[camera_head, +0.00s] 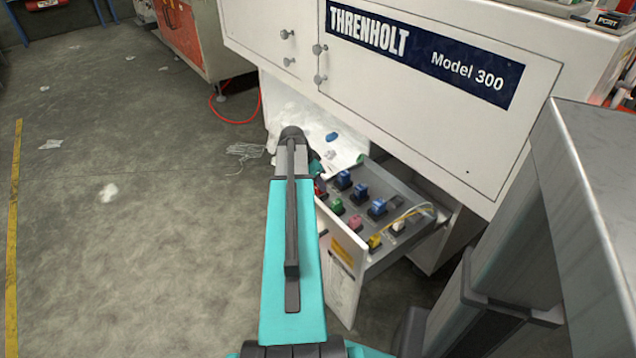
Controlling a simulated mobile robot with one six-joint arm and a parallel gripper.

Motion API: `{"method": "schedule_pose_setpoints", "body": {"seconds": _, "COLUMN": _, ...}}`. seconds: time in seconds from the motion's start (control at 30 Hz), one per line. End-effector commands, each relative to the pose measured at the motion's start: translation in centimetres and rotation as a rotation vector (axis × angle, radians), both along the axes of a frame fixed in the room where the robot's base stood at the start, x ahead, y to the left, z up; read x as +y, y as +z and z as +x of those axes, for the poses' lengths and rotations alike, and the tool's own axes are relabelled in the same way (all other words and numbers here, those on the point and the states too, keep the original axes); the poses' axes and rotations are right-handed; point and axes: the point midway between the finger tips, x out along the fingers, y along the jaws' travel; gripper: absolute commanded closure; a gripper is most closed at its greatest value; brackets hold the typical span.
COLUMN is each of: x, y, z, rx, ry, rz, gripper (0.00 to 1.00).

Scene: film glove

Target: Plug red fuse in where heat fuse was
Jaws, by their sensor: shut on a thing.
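An open grey drawer (405,243) juts from the white machine and holds rows of coloured fuses. A red fuse (320,188) shows at the drawer's far left corner, in line with the front row. My gripper (317,170) is right at it, shut on it, and mostly hidden behind my teal arm. I cannot tell whether the red fuse is seated in a socket. A green (337,206), a pink (355,222) and a yellow fuse (374,242) continue that row. Blue fuses (361,192) and a white one (398,226) stand behind. The socket labels are unreadable.
The white machine (415,85) overhangs the drawer's back. Pale wires (405,213) loop over the drawer's right side. A white sheet (340,148) with small blue and green items lies beyond the drawer. Open floor (120,240) lies to the left, with scraps on it.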

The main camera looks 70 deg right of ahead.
Motion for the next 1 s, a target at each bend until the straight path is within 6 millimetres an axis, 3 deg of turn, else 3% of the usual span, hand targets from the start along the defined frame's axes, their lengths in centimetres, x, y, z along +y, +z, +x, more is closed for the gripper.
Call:
{"method": "schedule_pose_setpoints", "body": {"seconds": 0.7, "x": 0.0, "y": -1.2, "z": 0.0, "rx": 0.000, "ry": 0.000, "rz": 0.000, "gripper": 1.00}}
{"method": "schedule_pose_setpoints", "body": {"seconds": 0.73, "x": 0.0, "y": -1.2, "z": 0.0, "rx": 0.000, "ry": 0.000, "rz": 0.000, "gripper": 0.80}}
{"method": "schedule_pose_setpoints", "body": {"seconds": 0.83, "x": 0.0, "y": -1.2, "z": 0.0, "rx": 0.000, "ry": 0.000, "rz": 0.000, "gripper": 0.63}}
{"method": "schedule_pose_setpoints", "body": {"seconds": 1.0, "x": 0.0, "y": -1.2, "z": 0.0, "rx": 0.000, "ry": 0.000, "rz": 0.000, "gripper": 0.60}}
